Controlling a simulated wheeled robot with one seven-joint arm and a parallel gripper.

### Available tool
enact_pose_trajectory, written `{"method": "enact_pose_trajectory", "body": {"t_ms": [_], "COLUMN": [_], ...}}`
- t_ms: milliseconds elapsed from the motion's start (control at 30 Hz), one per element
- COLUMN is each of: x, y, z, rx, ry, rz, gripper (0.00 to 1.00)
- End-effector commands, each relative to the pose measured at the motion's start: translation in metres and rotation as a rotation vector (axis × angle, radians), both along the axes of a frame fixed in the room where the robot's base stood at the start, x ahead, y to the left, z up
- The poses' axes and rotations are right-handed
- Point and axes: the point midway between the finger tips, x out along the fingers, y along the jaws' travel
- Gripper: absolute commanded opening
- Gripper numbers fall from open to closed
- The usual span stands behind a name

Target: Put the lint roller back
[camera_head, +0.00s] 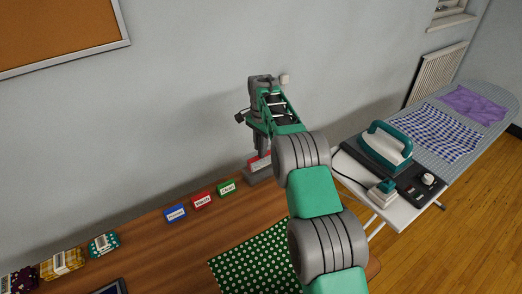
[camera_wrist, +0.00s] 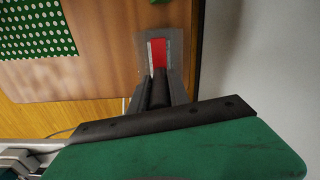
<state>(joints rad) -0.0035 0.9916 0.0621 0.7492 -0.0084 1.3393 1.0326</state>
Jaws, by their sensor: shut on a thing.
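My gripper (camera_head: 263,147) points down at the back of the wooden table, close to the wall. It is shut on what appears to be the lint roller, a red and pale piece (camera_head: 259,162) that also shows just beyond the fingertips in the wrist view (camera_wrist: 159,52). The roller is at a grey holder or tray (camera_head: 262,175), which shows as a grey patch around it in the wrist view (camera_wrist: 178,38). The fingers hide part of the roller. I cannot tell whether it rests on the grey surface or is just above it.
Blue (camera_head: 175,214), red (camera_head: 202,200) and green (camera_head: 226,187) label blocks stand left of the holder. A green dotted cloth (camera_head: 252,262) lies in front. Folded fabrics (camera_head: 62,263) are at far left. An ironing board (camera_head: 480,98) with an iron (camera_head: 385,147) stands right.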

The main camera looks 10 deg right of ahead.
Motion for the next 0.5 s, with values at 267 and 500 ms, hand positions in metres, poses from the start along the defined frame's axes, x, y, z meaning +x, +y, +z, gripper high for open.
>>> {"method": "enact_pose_trajectory", "body": {"t_ms": [267,500], "x": [0.005,0.006], "y": [-0.002,-0.002], "z": [-0.029,-0.038], "rx": [0.000,0.001], "ry": [0.004,-0.001], "rz": [0.000,0.000], "gripper": [0.00,0.00]}}
